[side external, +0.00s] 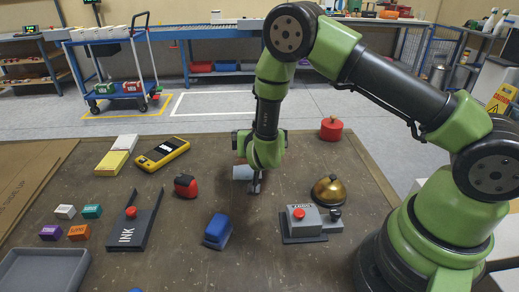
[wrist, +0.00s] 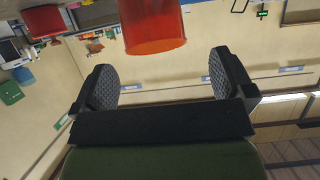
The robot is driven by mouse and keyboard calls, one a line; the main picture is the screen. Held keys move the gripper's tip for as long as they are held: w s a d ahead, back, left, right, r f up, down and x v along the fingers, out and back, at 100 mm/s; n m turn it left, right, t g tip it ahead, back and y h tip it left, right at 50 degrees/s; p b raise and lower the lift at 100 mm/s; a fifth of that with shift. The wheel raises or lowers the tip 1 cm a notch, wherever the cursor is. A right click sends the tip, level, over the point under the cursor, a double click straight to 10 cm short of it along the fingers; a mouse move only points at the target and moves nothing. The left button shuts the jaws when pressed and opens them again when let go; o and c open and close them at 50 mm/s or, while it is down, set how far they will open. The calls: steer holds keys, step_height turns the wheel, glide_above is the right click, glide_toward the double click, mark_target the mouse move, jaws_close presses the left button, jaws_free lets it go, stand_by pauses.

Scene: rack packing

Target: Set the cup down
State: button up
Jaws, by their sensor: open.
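The cup (wrist: 155,28) is orange-red and shows at the top edge of the wrist view, partly cut off. It lies beyond the fingertips, between their lines, with a gap to both fingers. My gripper (wrist: 163,75) is open, with nothing between its dark pads. In the side view my gripper (side external: 257,182) is low over the middle of the table. Behind it a light blue-grey patch (side external: 243,173) shows, with a small brownish-orange bit above it; the arm hides most of this, so the cup's contact with the surface cannot be told.
To the right are a grey device with a red button (side external: 300,214), a brass bell (side external: 328,190) and a red knobbed cylinder (side external: 331,130).

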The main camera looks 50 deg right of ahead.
steer(key=x, duration=0.5)
steer(key=shift+d+f, duration=0.3)
steer(key=shift+f, duration=0.1)
steer(key=c, duration=1)
steer(key=shift+r, duration=0.15)
